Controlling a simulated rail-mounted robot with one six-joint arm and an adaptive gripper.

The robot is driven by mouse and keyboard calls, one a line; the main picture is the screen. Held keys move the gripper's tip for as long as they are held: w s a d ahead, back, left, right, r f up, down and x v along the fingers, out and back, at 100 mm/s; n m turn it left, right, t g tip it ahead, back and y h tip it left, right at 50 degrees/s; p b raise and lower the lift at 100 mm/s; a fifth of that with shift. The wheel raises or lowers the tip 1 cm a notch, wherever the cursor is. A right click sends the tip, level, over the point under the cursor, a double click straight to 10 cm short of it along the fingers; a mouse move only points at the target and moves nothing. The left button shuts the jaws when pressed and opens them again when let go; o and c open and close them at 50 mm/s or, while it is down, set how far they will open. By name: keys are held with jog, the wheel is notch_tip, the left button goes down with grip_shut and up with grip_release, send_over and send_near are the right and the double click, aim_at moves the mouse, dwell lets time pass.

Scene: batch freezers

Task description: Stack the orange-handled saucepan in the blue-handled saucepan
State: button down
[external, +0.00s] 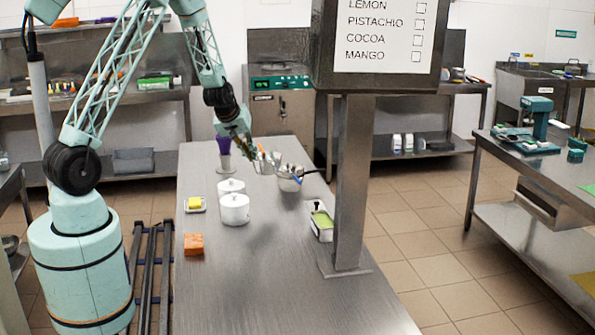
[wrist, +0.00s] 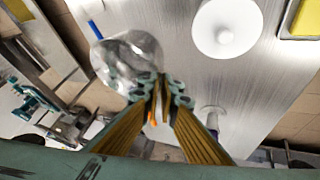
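My gripper (wrist: 163,88) points down over the table, its fingers nearly together around a thin part at the saucepans' near edge. A bit of orange handle (wrist: 152,118) shows between the fingers, so they appear shut on the orange-handled saucepan. Shiny metal bowls overlap ahead of the fingertips, and I cannot separate their rims clearly. A blue handle (wrist: 95,30) sticks out at the far left of the metal. In the external view my gripper (external: 258,158) is at the back left of the blue-handled saucepan (external: 290,183), with metal raised beside it. Whether the pans touch is unclear.
Two white lidded pots (external: 235,210) stand left of the pans. A white cup with a purple item (external: 224,148) stands behind them. A yellow block (external: 194,204), an orange block (external: 193,244) and a green-filled container (external: 321,224) are on the table. A sign post (external: 352,190) rises at right.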

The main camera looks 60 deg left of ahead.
aim_at(275, 158)
jog(key=shift+s+d, duration=0.2)
jog(key=shift+s, duration=0.6)
jog(key=shift+w, duration=0.1)
jog(key=w+a+p, duration=0.2)
jog(key=w, duration=0.5)
jog(key=w+a+f+p, duration=0.1)
jog(key=w+a+p, duration=0.1)
jog(key=w, duration=0.5)
jog(key=shift+a+f+p, duration=0.25)
jog(key=shift+a+p, duration=0.05)
jog(key=shift+a, duration=0.15)
jog(key=shift+w, duration=0.2)
jog(key=shift+w+a+p, duration=0.15)
jog(key=shift+w+p, duration=0.15)
jog(key=shift+w, duration=0.05)
jog(key=shift+f+b, duration=0.35)
jog(key=shift+f, duration=1.45)
jog(key=shift+f+b, duration=0.55)
jog(key=shift+f, duration=0.05)
jog(key=c, duration=2.9)
grip_release()
